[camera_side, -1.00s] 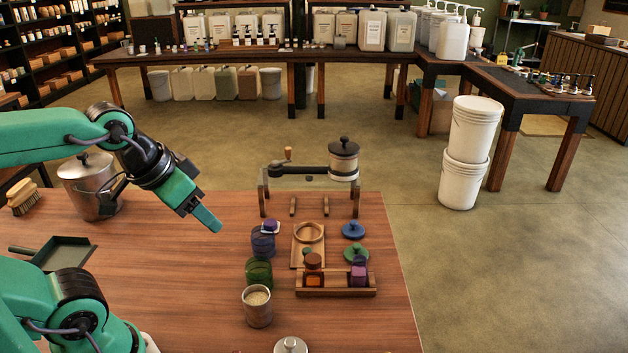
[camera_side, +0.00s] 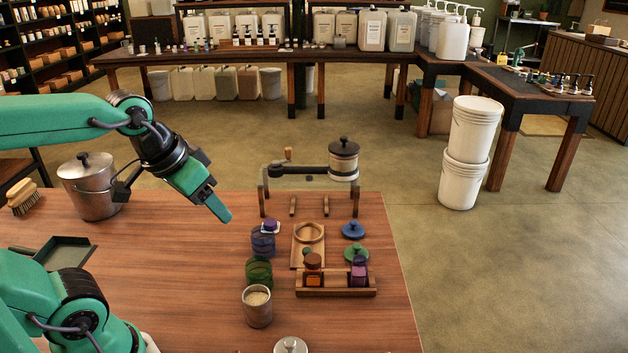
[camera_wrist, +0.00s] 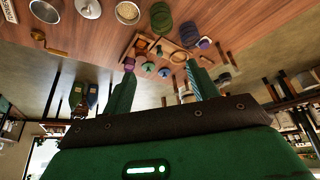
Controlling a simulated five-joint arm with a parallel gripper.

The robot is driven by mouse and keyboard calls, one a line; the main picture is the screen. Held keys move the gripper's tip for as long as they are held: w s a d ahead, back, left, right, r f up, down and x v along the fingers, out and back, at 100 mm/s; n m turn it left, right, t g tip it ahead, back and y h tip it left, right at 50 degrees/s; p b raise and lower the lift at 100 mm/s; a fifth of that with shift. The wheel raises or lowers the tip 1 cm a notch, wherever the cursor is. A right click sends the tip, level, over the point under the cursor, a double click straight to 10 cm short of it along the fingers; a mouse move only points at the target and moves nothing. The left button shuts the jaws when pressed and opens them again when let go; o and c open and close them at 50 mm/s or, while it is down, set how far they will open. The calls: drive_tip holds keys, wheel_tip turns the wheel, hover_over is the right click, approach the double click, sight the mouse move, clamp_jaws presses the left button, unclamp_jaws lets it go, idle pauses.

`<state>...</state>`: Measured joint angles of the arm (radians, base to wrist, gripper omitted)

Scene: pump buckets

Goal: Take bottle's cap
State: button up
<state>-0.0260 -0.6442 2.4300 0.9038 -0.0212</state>
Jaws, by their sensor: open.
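My gripper (camera_side: 222,213) is up and to the left of the rack, above the table, apart from both bottles. In the wrist view my gripper (camera_wrist: 160,66) shows two spread fingers with nothing held between them.
A hand-cranked device (camera_side: 343,160) stands at the back edge. The table's left middle is clear.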

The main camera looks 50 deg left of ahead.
drive_tip(key=w+a+n+g, duration=0.1)
drive_tip(key=w+a+n, duration=0.15)
drive_tip(key=w, duration=0.45)
drive_tip(key=n+g, duration=0.4)
approach(269, 224)
drive_tip(key=shift+s+m, duration=0.15)
drive_tip(key=shift+m, duration=0.1)
drive_tip(key=shift+a+f, duration=0.1)
drive_tip(key=shift+f, duration=0.2)
drive_tip(key=shift+w+f, duration=0.15)
drive_tip(key=shift+f, duration=1.75)
drive_tip(key=shift+w+f, duration=0.15)
drive_tip(key=shift+f, duration=1.8)
drive_tip(key=c, duration=1.1)
